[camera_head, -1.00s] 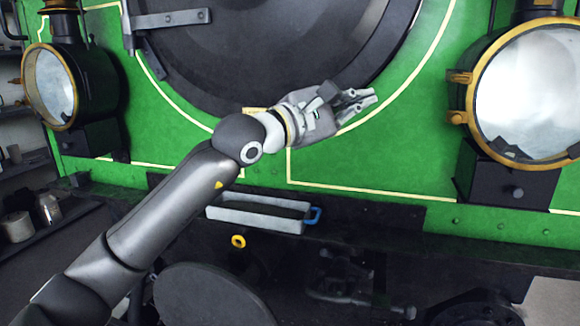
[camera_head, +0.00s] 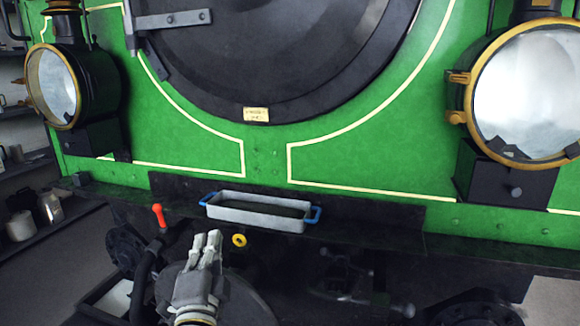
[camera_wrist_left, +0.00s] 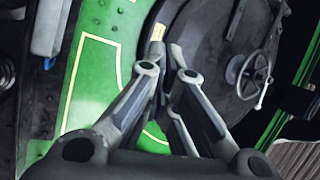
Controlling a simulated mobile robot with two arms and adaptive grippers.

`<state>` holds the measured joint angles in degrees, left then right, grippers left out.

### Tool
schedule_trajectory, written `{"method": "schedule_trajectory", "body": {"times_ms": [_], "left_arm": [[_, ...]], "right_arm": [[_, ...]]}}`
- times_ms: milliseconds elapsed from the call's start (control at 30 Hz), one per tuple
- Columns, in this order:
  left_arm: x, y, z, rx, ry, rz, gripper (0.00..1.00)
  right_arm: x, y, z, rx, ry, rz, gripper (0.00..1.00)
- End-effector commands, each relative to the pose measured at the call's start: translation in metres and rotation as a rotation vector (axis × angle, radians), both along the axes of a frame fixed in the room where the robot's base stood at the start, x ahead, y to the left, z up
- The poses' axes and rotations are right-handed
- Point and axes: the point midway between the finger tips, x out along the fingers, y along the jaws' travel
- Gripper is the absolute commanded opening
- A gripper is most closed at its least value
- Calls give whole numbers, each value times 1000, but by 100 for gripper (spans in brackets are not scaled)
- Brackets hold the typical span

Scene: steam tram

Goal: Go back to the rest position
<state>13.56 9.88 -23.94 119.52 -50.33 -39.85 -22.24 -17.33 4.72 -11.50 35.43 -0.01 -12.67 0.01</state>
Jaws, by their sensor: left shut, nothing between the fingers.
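My left gripper (camera_head: 208,246) is low in the head view, in front of the dark buffer disc, with its fingers pointing up. Its fingers are shut and hold nothing. In the left wrist view the fingers (camera_wrist_left: 168,72) come together in front of the green tram front. My right gripper is in neither view.
A grey tray (camera_head: 256,212) with blue handles rests on the ledge below the green front (camera_head: 265,160). A yellow ring (camera_head: 239,240) is below it. A red-tipped lever (camera_head: 158,215) stands left of my gripper. Lamps flank the round door, left (camera_head: 55,85) and right (camera_head: 530,90).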

Motion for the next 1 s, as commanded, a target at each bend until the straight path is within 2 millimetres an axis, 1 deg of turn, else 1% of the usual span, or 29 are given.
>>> {"method": "schedule_trajectory", "body": {"times_ms": [33,67,100,167,200,267,300,367,400,467,500,567,600,733,867,900,1000], "left_arm": [[-11,16,-36,-106,99,19,0],[-17,24,-56,-166,157,32,0],[-28,34,-82,-247,233,52,0],[-47,46,-121,-365,345,84,0],[-62,54,-146,-441,421,108,0],[-88,62,-182,-550,534,147,0],[-108,66,-205,-621,609,175,0],[-139,70,-236,-717,718,220,0],[-160,71,-253,-776,786,248,0],[-189,71,-274,-851,878,290,0],[-208,71,-285,-895,933,316,0],[-235,70,-299,-952,1010,354,0],[-251,69,-306,-984,1057,377,0],[-301,64,-323,-1074,1192,447,0],[-348,59,-331,-1146,1315,514,0],[-342,59,-342,-1144,1314,514,0],[-335,58,-364,-1138,1319,517,0]], "right_arm": [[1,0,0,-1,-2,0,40],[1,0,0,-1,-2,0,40],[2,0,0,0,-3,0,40],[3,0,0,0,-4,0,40],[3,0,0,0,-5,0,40],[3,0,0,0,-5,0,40],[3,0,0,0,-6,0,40],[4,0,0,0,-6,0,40],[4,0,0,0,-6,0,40],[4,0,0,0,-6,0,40],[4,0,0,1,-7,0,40],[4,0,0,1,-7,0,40],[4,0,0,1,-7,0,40],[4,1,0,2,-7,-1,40],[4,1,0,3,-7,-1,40],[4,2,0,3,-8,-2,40],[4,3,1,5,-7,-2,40]]}}
